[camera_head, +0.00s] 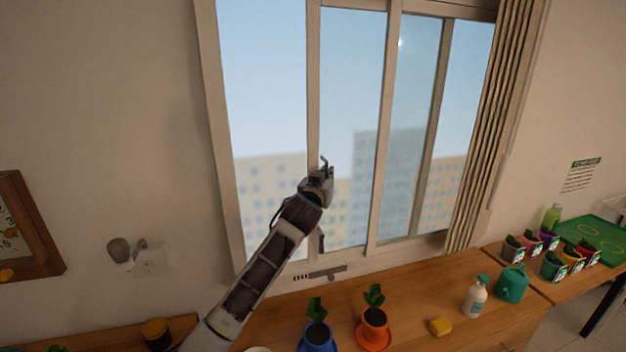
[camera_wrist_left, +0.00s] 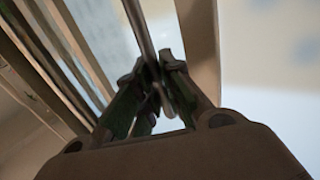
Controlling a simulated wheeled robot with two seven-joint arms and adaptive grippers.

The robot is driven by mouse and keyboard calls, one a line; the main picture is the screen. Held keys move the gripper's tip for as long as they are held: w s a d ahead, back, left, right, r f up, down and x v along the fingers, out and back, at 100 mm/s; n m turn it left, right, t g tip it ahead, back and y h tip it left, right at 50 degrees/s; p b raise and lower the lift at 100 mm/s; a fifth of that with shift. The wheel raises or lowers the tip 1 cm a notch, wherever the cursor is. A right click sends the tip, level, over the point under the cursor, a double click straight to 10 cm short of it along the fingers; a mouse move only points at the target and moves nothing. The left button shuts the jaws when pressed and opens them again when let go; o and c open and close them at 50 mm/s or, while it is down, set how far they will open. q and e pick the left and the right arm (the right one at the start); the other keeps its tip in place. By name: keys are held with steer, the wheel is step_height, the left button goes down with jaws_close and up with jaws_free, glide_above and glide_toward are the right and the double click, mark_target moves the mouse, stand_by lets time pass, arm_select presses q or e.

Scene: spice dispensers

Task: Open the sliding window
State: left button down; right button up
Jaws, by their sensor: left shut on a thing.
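The sliding window (camera_head: 314,100) has upright pale frame bars and several panes. The left part looks brighter than the panes right of it; I cannot tell whether glass fills it. My left gripper (camera_head: 322,175) is at the upright bar between the left part and the neighbouring pane. In the left wrist view my left gripper (camera_wrist_left: 158,85) is shut on a thin dark bar, the window handle (camera_wrist_left: 143,35), which runs up between its fingers. In the head view the handle's lower end (camera_head: 321,241) shows below the gripper; its middle is hidden. My right gripper is not in view.
A wooden counter (camera_head: 420,290) lies below the window. A curtain (camera_head: 492,130) hangs at the right.

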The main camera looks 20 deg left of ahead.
mark_target(344, 175)
arm_select(q)
steer(key=shift+w+d+b, duration=0.1)
steer(key=shift+w+d, duration=0.4)
steer(key=shift+d, duration=0.35)
steer(key=shift+w+d+b, duration=0.1)
steer(key=shift+w+d, duration=0.4)
steer(key=shift+d, duration=0.3)
steer(key=shift+w+d+b, duration=0.1)
steer(key=shift+w+d, duration=0.4)
steer(key=shift+d, duration=0.35)
steer(key=c, duration=1.5)
jaws_free()
steer(key=shift+s, duration=0.15)
steer(key=shift+s+a, duration=0.15)
steer(key=shift+s, duration=2.8)
steer(key=shift+s+a, duration=0.1)
steer(key=shift+s, duration=2.8)
steer(key=shift+f, duration=0.1)
